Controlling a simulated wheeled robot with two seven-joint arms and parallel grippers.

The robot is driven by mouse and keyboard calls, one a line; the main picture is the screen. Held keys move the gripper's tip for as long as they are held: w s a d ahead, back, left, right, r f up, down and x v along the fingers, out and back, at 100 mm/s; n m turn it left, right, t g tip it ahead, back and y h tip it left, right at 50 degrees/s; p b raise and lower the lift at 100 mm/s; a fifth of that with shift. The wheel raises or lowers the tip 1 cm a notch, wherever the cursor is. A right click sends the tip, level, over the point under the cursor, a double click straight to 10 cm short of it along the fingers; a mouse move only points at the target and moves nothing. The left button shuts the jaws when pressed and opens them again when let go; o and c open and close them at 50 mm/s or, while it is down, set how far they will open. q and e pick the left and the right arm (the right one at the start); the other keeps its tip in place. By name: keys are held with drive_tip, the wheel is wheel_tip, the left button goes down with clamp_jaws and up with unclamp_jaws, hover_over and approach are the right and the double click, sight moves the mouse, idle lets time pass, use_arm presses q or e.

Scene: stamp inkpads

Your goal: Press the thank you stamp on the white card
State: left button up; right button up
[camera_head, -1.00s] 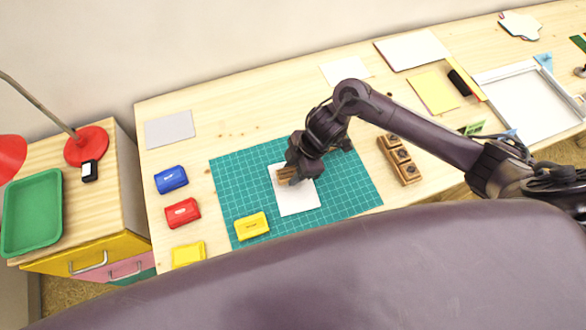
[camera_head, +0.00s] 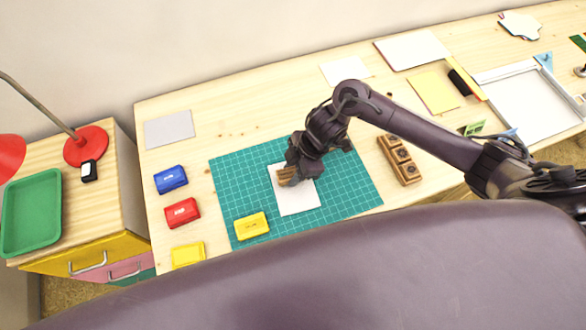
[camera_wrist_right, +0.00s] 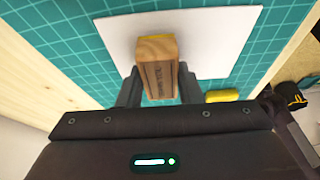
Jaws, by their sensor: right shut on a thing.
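The white card (camera_head: 297,199) lies on the green cutting mat (camera_head: 350,190); it also shows in the right wrist view (camera_wrist_right: 215,45). My right gripper (camera_head: 289,178) is shut on a wooden stamp (camera_head: 288,176) over the upper part of the card. In the right wrist view the stamp (camera_wrist_right: 158,68) sits between the two fingers, with dark lettering on its side too small to read surely. Its underside is hidden, so I cannot tell whether it touches the card. The visible part of the card shows no mark. My left gripper is not in view.
Blue (camera_head: 171,179), red (camera_head: 182,213) and yellow (camera_head: 188,254) inkpads stand left of the mat. A wooden stamp holder (camera_head: 400,160) is right of the mat. A grey sheet (camera_head: 169,129) lies at the back left.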

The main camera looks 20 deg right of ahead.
drive_tip(key=shift+f, duration=0.4)
drive_tip(key=shift+s+f, duration=0.1)
drive_tip(key=shift+f, duration=0.05)
idle(1.5)
drive_tip(key=shift+r, duration=0.2)
drive_tip(key=shift+r+p, duration=0.5)
drive_tip(key=shift+p, duration=0.3)
wheel_tip(320, 180, up, 6)
drive_tip(key=p, duration=0.5)
drive_tip(key=shift+f+p, duration=0.15)
drive_tip(key=shift+p, duration=0.25)
drive_tip(key=shift+f, duration=0.1)
